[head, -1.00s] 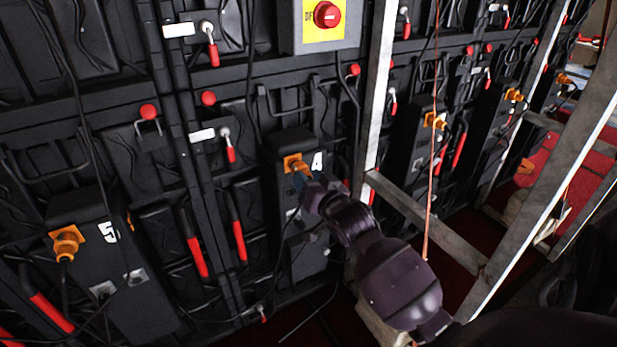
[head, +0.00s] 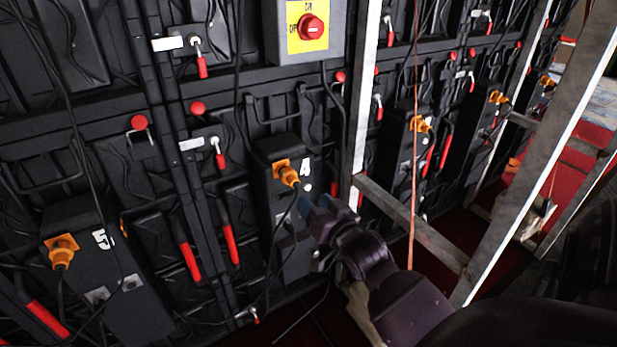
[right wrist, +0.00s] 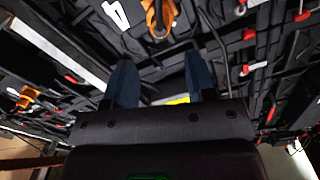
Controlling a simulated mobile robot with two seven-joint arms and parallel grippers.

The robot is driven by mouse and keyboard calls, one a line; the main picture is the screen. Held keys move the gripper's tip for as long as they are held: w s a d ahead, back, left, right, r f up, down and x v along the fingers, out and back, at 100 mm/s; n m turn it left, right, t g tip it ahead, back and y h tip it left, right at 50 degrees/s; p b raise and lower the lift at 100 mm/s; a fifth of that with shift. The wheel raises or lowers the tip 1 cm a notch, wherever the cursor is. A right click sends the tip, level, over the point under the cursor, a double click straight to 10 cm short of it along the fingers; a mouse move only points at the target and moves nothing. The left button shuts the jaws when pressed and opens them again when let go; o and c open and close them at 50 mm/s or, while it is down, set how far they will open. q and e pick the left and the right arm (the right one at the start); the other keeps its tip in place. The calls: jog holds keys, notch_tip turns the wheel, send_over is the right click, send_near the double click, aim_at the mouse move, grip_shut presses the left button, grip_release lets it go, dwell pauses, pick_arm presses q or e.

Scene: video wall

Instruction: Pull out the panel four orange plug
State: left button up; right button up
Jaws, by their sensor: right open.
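The orange plug of panel four (head: 289,177) sits at its orange socket plate, with a black cable hanging down from it. The panel box (head: 290,235) is dark and carries a white 4. My right gripper (head: 314,204) is open and empty, below and to the right of the plug, apart from it. In the right wrist view an orange plug (right wrist: 160,16) shows at the top, beyond the two blue fingers (right wrist: 158,82), with nothing between them. Whether the plug is fully seated is too small to tell. My left gripper is not in view.
Panel five's orange plug (head: 61,252) is at the left. More plugged panels (head: 419,124) stand to the right. A metal frame post (head: 364,95) and a slanted rail (head: 412,220) stand close beside my right arm. A red switch (head: 311,27) is above.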

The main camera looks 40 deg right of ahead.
jog(key=shift+v, duration=1.25)
pick_arm(q)
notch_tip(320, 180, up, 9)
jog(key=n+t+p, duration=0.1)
jog(key=p, duration=1)
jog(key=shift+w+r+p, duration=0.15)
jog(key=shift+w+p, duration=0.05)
jog(key=shift+p, duration=0.1)
pick_arm(e)
jog(key=s+a+f+n+g+y, duration=0.1)
jog(key=s+a, duration=0.3)
jog(key=s, duration=0.4)
jog(key=s+a+f+n+g+y, duration=0.1)
jog(key=s+a+f+n+g, duration=0.2)
jog(key=s, duration=0.5)
jog(key=s+a+f+n+g+y, duration=0.2)
jog(key=s+a+f+n, duration=0.1)
jog(key=s+a, duration=0.3)
jog(key=s, duration=0.2)
jog(key=shift+s+n+g, duration=0.3)
jog(key=shift+s, duration=0.05)
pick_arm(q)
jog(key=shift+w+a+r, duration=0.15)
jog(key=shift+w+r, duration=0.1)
pick_arm(e)
jog(key=shift+a+f, duration=0.1)
